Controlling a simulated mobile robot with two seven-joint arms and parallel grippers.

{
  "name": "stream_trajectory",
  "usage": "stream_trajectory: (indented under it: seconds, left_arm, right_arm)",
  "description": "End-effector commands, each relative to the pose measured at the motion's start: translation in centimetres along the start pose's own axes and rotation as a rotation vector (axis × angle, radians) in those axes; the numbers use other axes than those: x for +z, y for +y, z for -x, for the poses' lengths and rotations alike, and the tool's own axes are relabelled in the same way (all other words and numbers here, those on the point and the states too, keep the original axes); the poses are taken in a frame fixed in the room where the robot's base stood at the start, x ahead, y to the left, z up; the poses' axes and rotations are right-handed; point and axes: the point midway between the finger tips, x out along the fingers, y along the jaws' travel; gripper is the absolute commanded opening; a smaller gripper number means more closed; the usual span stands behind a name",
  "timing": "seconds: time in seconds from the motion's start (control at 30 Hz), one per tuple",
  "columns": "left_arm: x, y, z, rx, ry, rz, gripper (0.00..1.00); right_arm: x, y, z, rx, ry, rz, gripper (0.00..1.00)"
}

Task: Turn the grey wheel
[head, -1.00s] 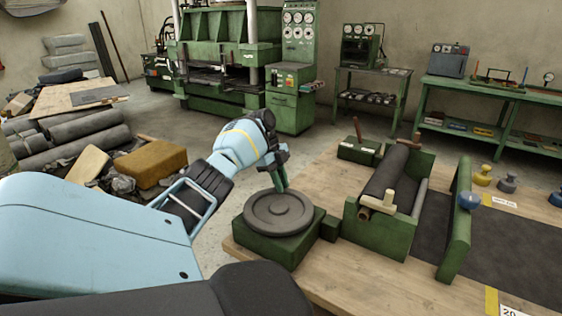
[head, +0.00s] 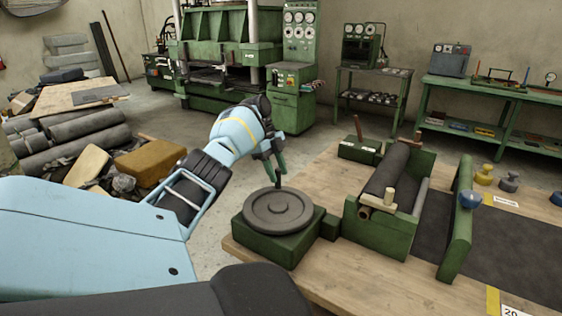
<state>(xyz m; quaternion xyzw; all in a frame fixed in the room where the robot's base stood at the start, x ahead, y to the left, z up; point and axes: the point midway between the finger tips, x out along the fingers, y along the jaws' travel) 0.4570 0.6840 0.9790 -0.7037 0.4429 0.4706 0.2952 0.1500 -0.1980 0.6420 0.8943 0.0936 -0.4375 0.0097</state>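The grey wheel (head: 278,212) is a round disc with raised rings. It lies flat on a green box (head: 268,244) at the left edge of the wooden table. A small dark peg (head: 278,184) stands at the wheel's far rim. My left gripper (head: 274,174) is above the far rim, pointing down. My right gripper is not in view.
A green stand with a dark sheet roll (head: 388,172) is right of the wheel. A green upright plate (head: 456,225), dark sheet (head: 520,255) and several coloured weights (head: 508,184) are farther right. Grey rolls and a brown block (head: 152,162) lie on the floor at left.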

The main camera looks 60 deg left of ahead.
Motion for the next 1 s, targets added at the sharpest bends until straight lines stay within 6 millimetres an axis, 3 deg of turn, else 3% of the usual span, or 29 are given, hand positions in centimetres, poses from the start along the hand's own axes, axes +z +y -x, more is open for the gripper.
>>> stream_trajectory:
  seconds: [0.3,0.77,1.0]
  left_arm:
    - [0.0,0.0,3.3,0.001,0.001,0.001,0.40]
    - [0.0,0.0,4.2,0.003,0.000,0.001,0.40]
    - [1.1,-0.6,4.5,-0.052,-0.057,0.002,0.12]
  right_arm:
    - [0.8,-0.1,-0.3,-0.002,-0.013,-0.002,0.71]
    - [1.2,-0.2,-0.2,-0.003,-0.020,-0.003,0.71]
    - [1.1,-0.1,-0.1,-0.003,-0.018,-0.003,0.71]
